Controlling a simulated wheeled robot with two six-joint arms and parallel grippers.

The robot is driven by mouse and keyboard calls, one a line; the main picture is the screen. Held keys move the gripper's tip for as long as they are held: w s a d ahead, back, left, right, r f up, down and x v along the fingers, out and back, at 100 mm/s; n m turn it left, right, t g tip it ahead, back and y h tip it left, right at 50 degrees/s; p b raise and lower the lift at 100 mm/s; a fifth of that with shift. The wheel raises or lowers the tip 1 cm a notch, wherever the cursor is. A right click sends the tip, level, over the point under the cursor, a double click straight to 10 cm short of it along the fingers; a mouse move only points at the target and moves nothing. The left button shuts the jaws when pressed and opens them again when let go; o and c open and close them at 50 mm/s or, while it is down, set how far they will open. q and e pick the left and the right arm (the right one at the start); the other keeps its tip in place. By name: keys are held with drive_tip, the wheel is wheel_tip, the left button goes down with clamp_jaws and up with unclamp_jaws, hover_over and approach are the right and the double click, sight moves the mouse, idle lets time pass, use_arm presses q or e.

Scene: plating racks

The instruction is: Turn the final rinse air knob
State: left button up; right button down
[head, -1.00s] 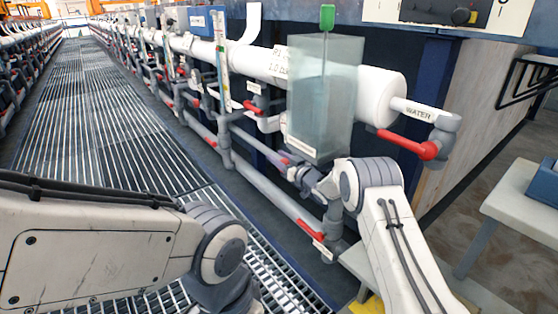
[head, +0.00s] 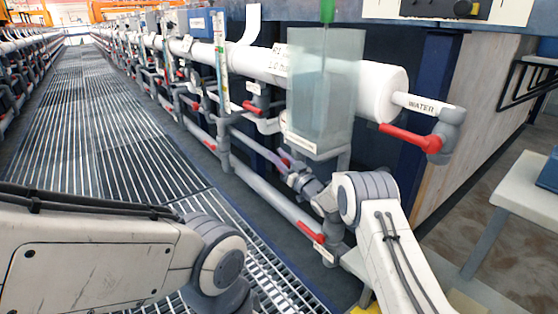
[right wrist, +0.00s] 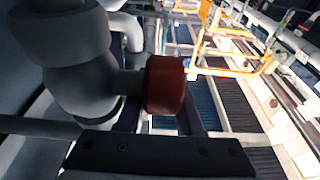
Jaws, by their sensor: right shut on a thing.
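A dark red knob (right wrist: 165,85) on a grey pipe fitting (right wrist: 75,65) fills the middle of the right wrist view. My right gripper (right wrist: 160,118) is shut on it, its dark body along the bottom edge and a finger on either side. In the head view my right gripper (head: 290,170) reaches the lower pipework just left of and below a clear tank; the knob itself is mostly hidden there. No readable label shows beside the knob. Of my left arm, only the links show at the lower left; its gripper is out of frame.
The clear tank (head: 322,95) hangs close above my right gripper. Another red lever (head: 311,232) sits low on a grey pipe. The grated walkway (head: 100,130) at left is clear.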

sight(287, 164)
drive_tip(key=c, duration=0.8)
unclamp_jaws()
drive_tip(key=shift+c, duration=0.2)
drive_tip(key=shift+d, duration=0.1)
drive_tip(key=shift+s+d+p, duration=0.2)
drive_tip(key=shift+s+p, duration=0.1)
drive_tip(key=shift+p, duration=0.05)
drive_tip(key=p+v, duration=0.3)
drive_tip(key=v, duration=0.3)
drive_tip(key=shift+f, duration=0.1)
drive_tip(key=shift+s+d+f, duration=0.15)
drive_tip(key=shift+s+d, duration=0.05)
drive_tip(key=shift+s, duration=0.1)
